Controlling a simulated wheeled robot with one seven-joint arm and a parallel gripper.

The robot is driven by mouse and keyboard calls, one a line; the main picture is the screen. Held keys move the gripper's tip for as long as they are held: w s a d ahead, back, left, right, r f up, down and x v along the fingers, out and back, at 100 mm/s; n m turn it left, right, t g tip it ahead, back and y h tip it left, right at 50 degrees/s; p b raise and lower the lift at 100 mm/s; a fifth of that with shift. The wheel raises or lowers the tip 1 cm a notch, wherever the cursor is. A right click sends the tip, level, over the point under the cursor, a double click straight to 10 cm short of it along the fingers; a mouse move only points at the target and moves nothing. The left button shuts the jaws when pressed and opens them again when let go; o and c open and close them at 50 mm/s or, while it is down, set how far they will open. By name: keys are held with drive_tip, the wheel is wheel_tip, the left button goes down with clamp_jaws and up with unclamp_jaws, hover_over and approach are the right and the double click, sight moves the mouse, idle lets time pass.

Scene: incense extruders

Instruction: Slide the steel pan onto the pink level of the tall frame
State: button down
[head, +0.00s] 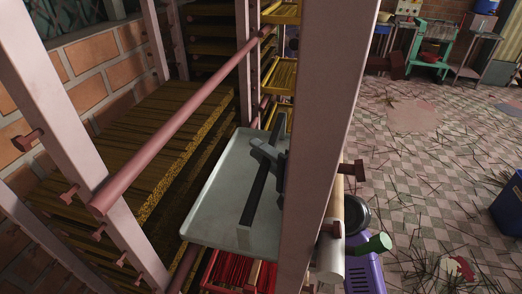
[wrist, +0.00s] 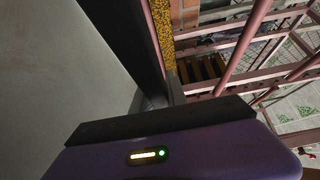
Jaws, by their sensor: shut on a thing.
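The steel pan (head: 218,192) is a flat grey tray with a low rim. In the head view it lies among the posts of the tall pinkish frame (head: 325,110), tilted in the picture. My gripper (head: 262,178), with a long dark bar, is shut on the pan near its right side. The near right post hides part of the pan and my wrist. In the wrist view the pan's pale surface (wrist: 45,85) fills the left, beside the dark bar. I cannot tell whether the pan touches a support.
Stacked brown incense layers (head: 150,130) stand left of the pan. Yellow trays (head: 282,75) sit farther back. A red tray (head: 235,273) with red sticks is below the pan. Bolts stick out of the posts. The tiled floor at right has scattered sticks.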

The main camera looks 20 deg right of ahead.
drive_tip(key=shift+r, duration=0.15)
drive_tip(key=c, duration=1.3)
unclamp_jaws()
drive_tip(key=o, duration=0.4)
drive_tip(key=shift+d, duration=0.1)
drive_tip(key=shift+s+d+b, duration=0.2)
drive_tip(key=shift+s+d, duration=1.1)
drive_tip(key=shift+d, duration=0.45)
drive_tip(key=shift+s+d+b, duration=0.2)
drive_tip(key=shift+s+d, duration=1.05)
drive_tip(key=shift+d, duration=0.45)
drive_tip(key=shift+s+d+b, duration=0.2)
drive_tip(key=shift+s+d, duration=1.1)
drive_tip(key=shift+d, duration=0.45)
